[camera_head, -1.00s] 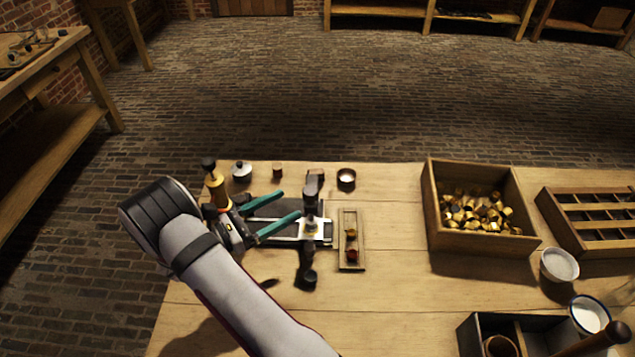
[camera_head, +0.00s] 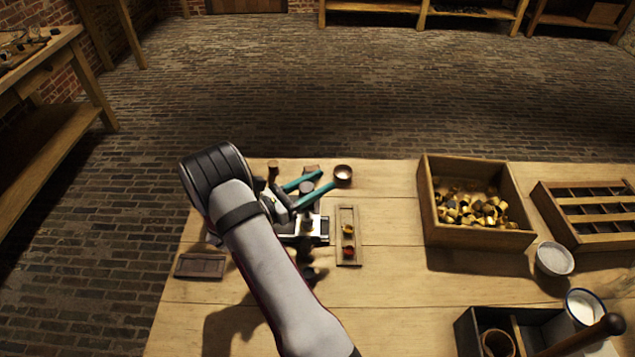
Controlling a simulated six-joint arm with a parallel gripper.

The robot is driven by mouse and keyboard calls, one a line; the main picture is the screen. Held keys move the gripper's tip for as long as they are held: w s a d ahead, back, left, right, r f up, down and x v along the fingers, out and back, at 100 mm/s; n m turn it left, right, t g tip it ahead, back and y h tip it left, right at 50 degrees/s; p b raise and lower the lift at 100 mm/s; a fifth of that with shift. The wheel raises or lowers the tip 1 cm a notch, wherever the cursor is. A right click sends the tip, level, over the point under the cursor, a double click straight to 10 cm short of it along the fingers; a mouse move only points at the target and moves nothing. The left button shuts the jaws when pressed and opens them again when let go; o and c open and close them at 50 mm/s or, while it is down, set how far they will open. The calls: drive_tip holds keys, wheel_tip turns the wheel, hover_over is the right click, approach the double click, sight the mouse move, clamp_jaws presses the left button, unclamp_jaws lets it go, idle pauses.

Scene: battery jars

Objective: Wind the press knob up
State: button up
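The press (camera_head: 312,228) stands on the table left of the middle, with a pale metal body. The fingers are apart, one on the far side of the knob and one on the near side, pointing right and away. I cannot tell whether they touch it. My wrist and forearm hide the press's left side and much of its base.
A narrow wooden tray (camera_head: 348,260) with small coloured pieces stands just right of the press. A small round cup (camera_head: 343,173) is behind. A wooden box (camera_head: 428,215) of brass caps and a compartment tray (camera_head: 560,230) stand right. A dark flat piece (camera_head: 200,265) lies left.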

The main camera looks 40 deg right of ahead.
clamp_jaws()
drive_tip(key=shift+n+t, duration=0.3)
drive_tip(key=shift+t, duration=0.2)
drive_tip(key=n+t, duration=0.1)
drive_tip(key=t, duration=0.1)
drive_tip(key=shift+w+n+t, duration=0.25)
drive_tip(key=shift+n+t, duration=0.15)
drive_tip(key=shift+w+n+t+y, duration=0.2)
drive_tip(key=shift+n+t, duration=0.4)
drive_tip(key=shift+t, duration=0.35)
drive_tip(key=shift+w+n+t+y, duration=0.1)
drive_tip(key=shift+n+t+y, duration=0.1)
drive_tip(key=shift+n+t, duration=0.55)
drive_tip(key=shift+w+n+t+y, duration=0.2)
drive_tip(key=shift+n+t, duration=0.25)
drive_tip(key=shift+t, duration=0.65)
drive_tip(key=shift+a, duration=0.1)
drive_tip(key=o, duration=0.6)
unclamp_jaws()
